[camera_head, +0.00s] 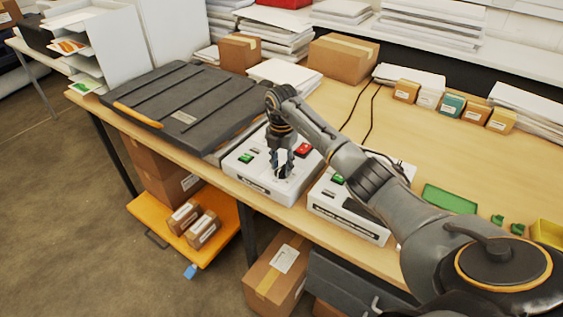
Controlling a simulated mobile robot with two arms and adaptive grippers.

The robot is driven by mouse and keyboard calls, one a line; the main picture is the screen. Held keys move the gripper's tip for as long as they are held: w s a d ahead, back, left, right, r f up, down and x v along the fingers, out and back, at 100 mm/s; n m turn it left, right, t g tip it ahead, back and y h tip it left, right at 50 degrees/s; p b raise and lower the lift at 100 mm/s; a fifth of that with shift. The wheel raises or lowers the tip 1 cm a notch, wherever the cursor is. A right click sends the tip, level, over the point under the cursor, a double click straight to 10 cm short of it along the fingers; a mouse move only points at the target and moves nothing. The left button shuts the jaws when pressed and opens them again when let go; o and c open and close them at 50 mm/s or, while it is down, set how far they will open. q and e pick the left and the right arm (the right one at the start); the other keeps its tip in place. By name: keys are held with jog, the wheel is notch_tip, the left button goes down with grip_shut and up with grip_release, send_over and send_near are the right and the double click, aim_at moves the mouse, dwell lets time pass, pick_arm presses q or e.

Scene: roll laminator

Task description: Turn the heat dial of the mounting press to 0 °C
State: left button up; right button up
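The mounting press (185,100) is a wide dark ribbed slab with an orange handle bar along its front edge. It lies on the wooden table at the left. To its right is a white control box (252,180) with a green button (246,158), a red button (303,149) and a small dark dial at its front. My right gripper (282,167) points down over this box, its fingertips close around or just above the dial. The fingers largely hide the dial, so its setting cannot be read and contact cannot be told. My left gripper is not in view.
A second white control box (345,221) with a green button stands to the right, partly behind my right arm. Cardboard boxes (343,58), paper stacks and small cartons line the back. A green tray (450,198) lies at the right. An orange cart (208,247) stands below the table.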

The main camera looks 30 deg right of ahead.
grip_shut()
